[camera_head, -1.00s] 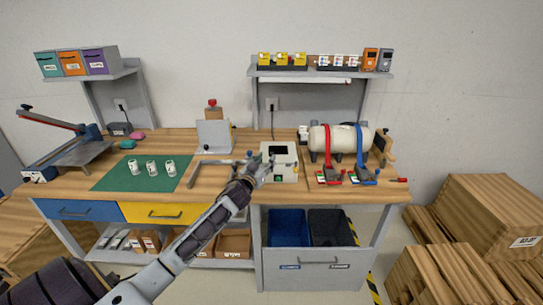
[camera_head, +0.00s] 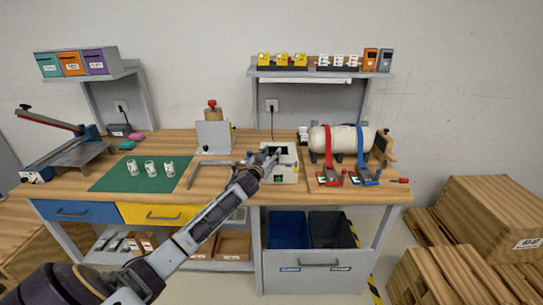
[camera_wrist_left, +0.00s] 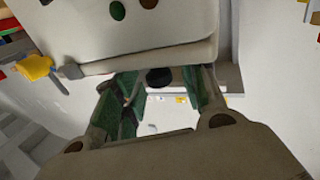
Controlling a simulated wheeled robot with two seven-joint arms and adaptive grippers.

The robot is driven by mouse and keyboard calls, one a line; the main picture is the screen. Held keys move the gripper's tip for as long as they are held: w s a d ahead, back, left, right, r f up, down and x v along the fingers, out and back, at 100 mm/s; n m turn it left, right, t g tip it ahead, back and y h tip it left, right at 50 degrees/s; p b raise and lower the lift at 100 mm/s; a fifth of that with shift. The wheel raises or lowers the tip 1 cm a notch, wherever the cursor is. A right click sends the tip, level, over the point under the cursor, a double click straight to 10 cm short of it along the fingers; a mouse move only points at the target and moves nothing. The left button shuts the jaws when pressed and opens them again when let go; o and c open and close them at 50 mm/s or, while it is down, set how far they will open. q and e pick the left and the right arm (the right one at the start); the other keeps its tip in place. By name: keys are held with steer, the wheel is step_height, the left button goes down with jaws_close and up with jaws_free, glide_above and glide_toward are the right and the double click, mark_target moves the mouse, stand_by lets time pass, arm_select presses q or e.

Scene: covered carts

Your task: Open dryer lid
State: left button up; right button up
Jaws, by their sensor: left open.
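The dryer appears to be the small off-white box (camera_head: 289,175) with a dark patch on top and a green button on its front, at the middle of the bench. My left gripper (camera_head: 272,154) reaches over its left top edge and hides part of it. In the left wrist view an off-white body with round buttons (camera_wrist_left: 140,32) fills the top, and my open left gripper (camera_wrist_left: 157,88) shows green-padded fingers. A dark round knob-like thing (camera_wrist_left: 159,77) shows between them; I cannot tell whether they touch it. The lid's state is unclear. My right gripper is not in view.
A beige tank (camera_head: 334,139) with red and blue clamps stands to the right. A grey upright plate (camera_head: 213,137) and a green mat (camera_head: 120,178) with three white cans are left. Blue and black bins (camera_head: 287,229) sit below the bench. Wooden crates (camera_head: 490,220) stand at right.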

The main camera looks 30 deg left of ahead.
arm_select(q)
steer(key=shift+w, duration=0.25)
jaws_close()
stand_by(0.3)
